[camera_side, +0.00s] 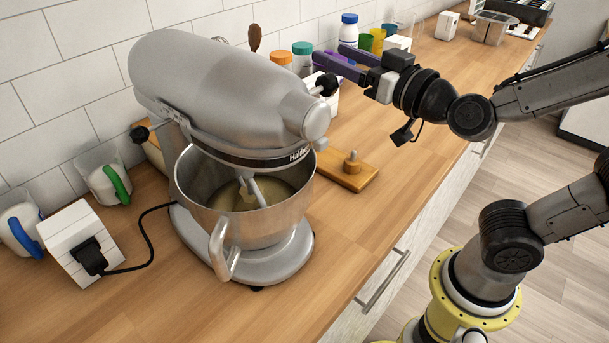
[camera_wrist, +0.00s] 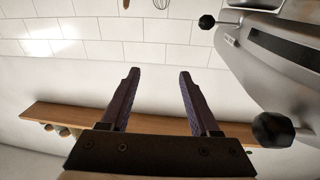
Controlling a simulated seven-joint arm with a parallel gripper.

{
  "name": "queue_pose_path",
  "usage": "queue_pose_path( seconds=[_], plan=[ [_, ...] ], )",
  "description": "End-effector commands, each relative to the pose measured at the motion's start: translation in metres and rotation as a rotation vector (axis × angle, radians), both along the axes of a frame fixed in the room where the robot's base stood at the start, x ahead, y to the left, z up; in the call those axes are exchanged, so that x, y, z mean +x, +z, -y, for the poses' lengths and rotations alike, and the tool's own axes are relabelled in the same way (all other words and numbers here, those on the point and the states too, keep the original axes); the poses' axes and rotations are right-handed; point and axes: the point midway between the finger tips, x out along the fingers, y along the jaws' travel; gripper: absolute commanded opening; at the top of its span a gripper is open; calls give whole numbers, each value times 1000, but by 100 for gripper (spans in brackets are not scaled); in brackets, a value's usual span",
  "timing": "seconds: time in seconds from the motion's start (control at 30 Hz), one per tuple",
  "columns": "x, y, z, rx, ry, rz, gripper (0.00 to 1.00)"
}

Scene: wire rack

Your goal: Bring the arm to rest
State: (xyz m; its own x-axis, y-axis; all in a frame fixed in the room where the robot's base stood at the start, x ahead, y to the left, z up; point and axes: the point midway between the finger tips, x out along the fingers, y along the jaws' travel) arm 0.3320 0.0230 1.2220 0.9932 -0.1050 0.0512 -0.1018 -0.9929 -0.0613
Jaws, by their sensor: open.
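My gripper (camera_side: 328,53) is raised above the counter, just right of the head of a silver stand mixer (camera_side: 215,85). Its two purple fingers are spread apart and point left toward the tiled wall. In the wrist view my gripper (camera_wrist: 158,72) has a clear gap between the fingers, with nothing between them. A black knob (camera_side: 327,84) on the mixer head is close below the fingers in the side view. The mixer shows at the right of the wrist view (camera_wrist: 280,60), apart from the fingers. Its metal bowl (camera_side: 190,180) holds a pale mixture.
A wooden board with a peg (camera_side: 345,178) lies right of the mixer. Coloured-lid jars, including a blue-capped bottle (camera_side: 348,30), stand behind the gripper. Mugs (camera_side: 105,178) and a white box with a plug (camera_side: 78,240) are at the left. The front counter is clear.

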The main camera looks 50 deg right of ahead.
Motion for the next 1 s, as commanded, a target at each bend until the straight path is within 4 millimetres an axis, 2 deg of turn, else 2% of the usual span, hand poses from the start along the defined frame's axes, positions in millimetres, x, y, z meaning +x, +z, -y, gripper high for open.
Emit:
queue_pose_path(
  seconds=[0.13,0.27,0.47,0.8,1.0],
  plan=[
    [-6,6,2,10,69,-69,62],
    [-17,-3,-1,3,137,-184,62],
    [-49,-36,0,-20,196,-437,62],
    [-135,-108,18,-37,166,-954,62],
    [-165,-128,24,-13,131,-1119,62]
  ],
)
